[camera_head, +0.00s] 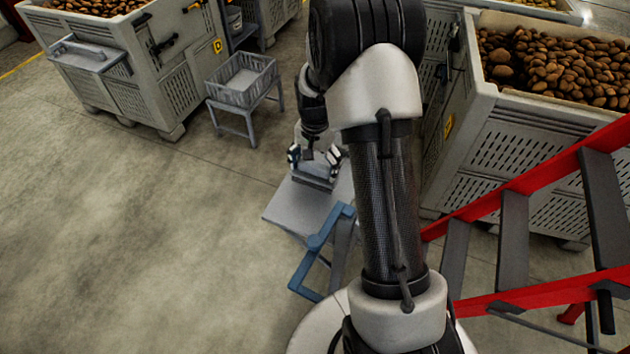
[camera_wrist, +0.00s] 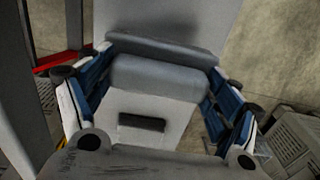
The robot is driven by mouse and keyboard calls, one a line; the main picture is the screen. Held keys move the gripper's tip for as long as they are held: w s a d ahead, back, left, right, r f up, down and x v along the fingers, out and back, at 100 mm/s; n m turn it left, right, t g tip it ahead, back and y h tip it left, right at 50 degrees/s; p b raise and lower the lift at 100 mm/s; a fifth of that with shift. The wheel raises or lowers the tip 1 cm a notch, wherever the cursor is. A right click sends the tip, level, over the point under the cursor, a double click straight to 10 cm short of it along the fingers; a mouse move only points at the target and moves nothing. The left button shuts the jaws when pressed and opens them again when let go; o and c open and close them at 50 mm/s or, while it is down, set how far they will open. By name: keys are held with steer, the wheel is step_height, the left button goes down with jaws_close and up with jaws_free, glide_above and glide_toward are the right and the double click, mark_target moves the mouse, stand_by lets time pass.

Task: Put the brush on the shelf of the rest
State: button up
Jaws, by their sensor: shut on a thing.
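My gripper (camera_head: 315,157) hangs low beyond my arm, over a grey flat-topped stand (camera_head: 283,210). In the wrist view my gripper's blue-and-white fingers (camera_wrist: 160,95) are shut on the two ends of a wide grey block (camera_wrist: 160,75), which I take to be the brush. No bristles show. In the head view the grey block (camera_head: 312,176) is below the fingers, close over the stand's top; whether it touches is unclear. The stand may be the rest; no separate shelf can be made out, and my arm hides its right side.
A blue bent frame (camera_head: 318,243) is at the stand's near side. A red ladder (camera_head: 530,180) and a potato bin (camera_head: 500,150) stand at right. A grey crate on a small stand (camera_head: 243,85) is at the back. The floor at left is clear.

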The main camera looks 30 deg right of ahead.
mark_target(315, 178)
steer(key=shift+f+b, duration=0.7)
steer(key=shift+f, duration=1.95)
steer(key=shift+f, duration=0.15)
steer(key=o, duration=1.1)
